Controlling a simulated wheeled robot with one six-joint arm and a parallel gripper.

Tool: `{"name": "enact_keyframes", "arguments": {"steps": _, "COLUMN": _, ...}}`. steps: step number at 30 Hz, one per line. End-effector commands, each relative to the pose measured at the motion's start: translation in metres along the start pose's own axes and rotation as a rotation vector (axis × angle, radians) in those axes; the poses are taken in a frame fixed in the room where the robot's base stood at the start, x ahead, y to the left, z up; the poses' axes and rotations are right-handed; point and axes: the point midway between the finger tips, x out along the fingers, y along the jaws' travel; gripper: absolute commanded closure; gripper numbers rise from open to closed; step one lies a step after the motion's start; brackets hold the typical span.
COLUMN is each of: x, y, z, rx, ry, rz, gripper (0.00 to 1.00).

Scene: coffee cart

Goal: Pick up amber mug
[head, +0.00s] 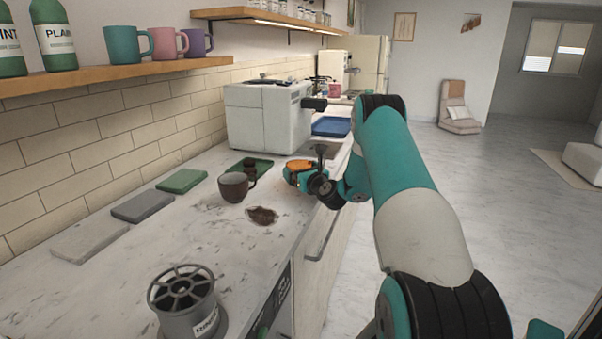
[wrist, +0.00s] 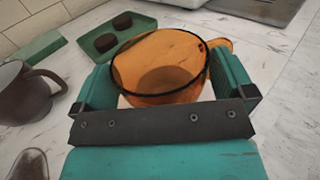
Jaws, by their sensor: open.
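The amber mug (head: 299,165) is see-through orange and stands upright on the counter, partly hidden by my gripper (head: 302,177) in the head view. In the wrist view the amber mug (wrist: 150,78) sits between the two teal fingers of my gripper (wrist: 165,82), its round mouth facing up. One finger is on its left and one on its right. The jaws are open around the mug; I cannot tell whether either finger touches it. The mug's handle (wrist: 219,44) points to the upper right. The dark front plate hides part of the mug's near side.
Behind are a green tray (wrist: 106,38) with dark round pucks and a white coffee machine (head: 265,115). A grey container (head: 188,305) stands at the near end. The counter's front edge is close to my arm.

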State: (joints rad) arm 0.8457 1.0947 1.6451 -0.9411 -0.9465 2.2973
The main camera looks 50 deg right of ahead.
Motion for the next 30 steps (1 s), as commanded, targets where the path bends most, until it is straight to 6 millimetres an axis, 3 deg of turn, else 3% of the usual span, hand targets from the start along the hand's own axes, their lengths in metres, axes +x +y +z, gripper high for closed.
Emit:
{"name": "enact_keyframes", "arguments": {"steps": 4, "x": 0.0, "y": 0.0, "z": -0.001, "rx": 0.0, "ry": 0.0, "rz": 0.0, "gripper": 0.0}}
{"name": "enact_keyframes", "arguments": {"steps": 9, "x": 0.0, "y": 0.0, "z": -0.001, "rx": -0.001, "ry": 0.0, "rz": 0.0, "gripper": 0.35}}
{"name": "enact_keyframes", "arguments": {"steps": 17, "x": 0.0, "y": 0.0, "z": 0.001, "rx": -0.001, "ry": -0.001, "rz": 0.0, "gripper": 0.36}}
{"name": "enact_keyframes", "arguments": {"steps": 22, "x": 0.0, "y": 0.0, "z": 0.013, "rx": -0.004, "ry": -0.002, "rz": 0.001, "gripper": 0.36}}
{"name": "enact_keyframes", "arguments": {"steps": 26, "x": 0.0, "y": 0.0, "z": 0.037, "rx": -0.005, "ry": -0.005, "rz": 0.001, "gripper": 0.36}}
{"name": "enact_keyframes", "arguments": {"steps": 30, "x": 0.0, "y": 0.0, "z": 0.081, "rx": -0.007, "ry": -0.008, "rz": 0.001, "gripper": 0.36}}
